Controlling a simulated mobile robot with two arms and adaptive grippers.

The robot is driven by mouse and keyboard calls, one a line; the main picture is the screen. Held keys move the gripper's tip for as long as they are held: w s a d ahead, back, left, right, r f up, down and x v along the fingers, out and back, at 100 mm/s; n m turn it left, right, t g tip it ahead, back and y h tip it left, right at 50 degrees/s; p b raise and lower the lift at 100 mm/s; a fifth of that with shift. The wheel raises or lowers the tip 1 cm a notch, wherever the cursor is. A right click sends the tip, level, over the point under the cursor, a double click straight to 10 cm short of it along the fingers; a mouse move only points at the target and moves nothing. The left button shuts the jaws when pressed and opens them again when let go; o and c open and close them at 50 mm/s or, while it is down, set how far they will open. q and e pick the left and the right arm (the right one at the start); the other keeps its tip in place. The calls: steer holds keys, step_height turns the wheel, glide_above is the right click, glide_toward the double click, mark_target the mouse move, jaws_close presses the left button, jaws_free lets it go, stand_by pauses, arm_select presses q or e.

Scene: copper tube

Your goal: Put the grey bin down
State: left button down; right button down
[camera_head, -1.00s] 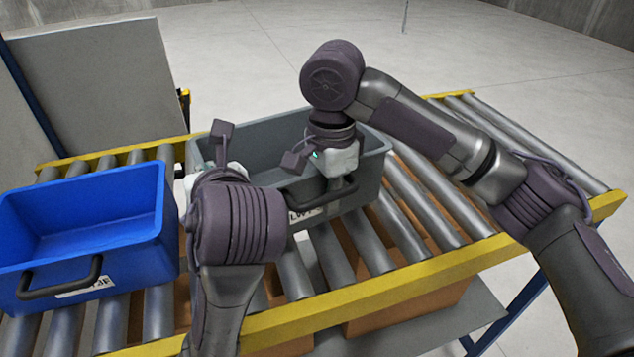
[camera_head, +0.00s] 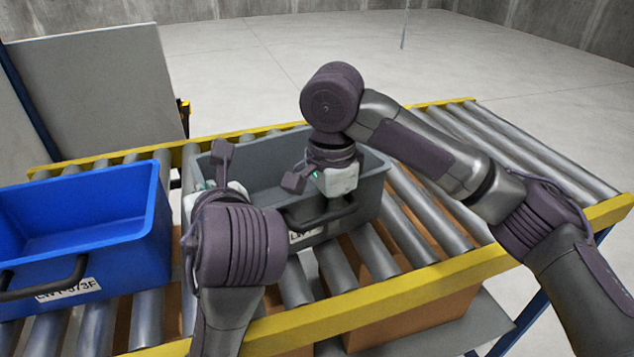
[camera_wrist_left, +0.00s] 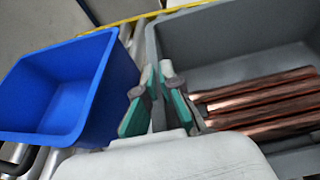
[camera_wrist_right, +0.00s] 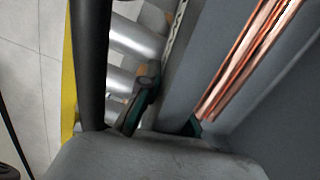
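The grey bin (camera_head: 262,172) sits low over the roller conveyor, in the middle of the head view; it looks level, but I cannot tell whether its base fully touches the rollers. Copper tubes (camera_wrist_left: 265,100) lie inside it. My left gripper (camera_wrist_left: 156,90) has its fingers on both sides of the bin's left wall, closed on it. My right gripper (camera_wrist_right: 166,108) has one finger outside and one inside the bin's near wall, beside the dark handle (camera_wrist_right: 92,60), and appears closed on the wall; its inner finger is mostly hidden.
A blue bin (camera_head: 163,215) stands on the rollers just left of the grey bin. Yellow rails (camera_head: 420,268) edge the conveyor. Rollers (camera_head: 530,140) to the right are free. Brown boxes (camera_head: 410,315) lie below the conveyor.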

arm_select(q)
steer(key=c, duration=1.3)
jaws_free()
steer(key=shift+a+r, duration=0.1)
arm_select(e)
steer(key=c, duration=1.3)
jaws_free()
steer(key=shift+d, duration=0.1)
arm_select(q)
steer(key=shift+s, duration=0.1)
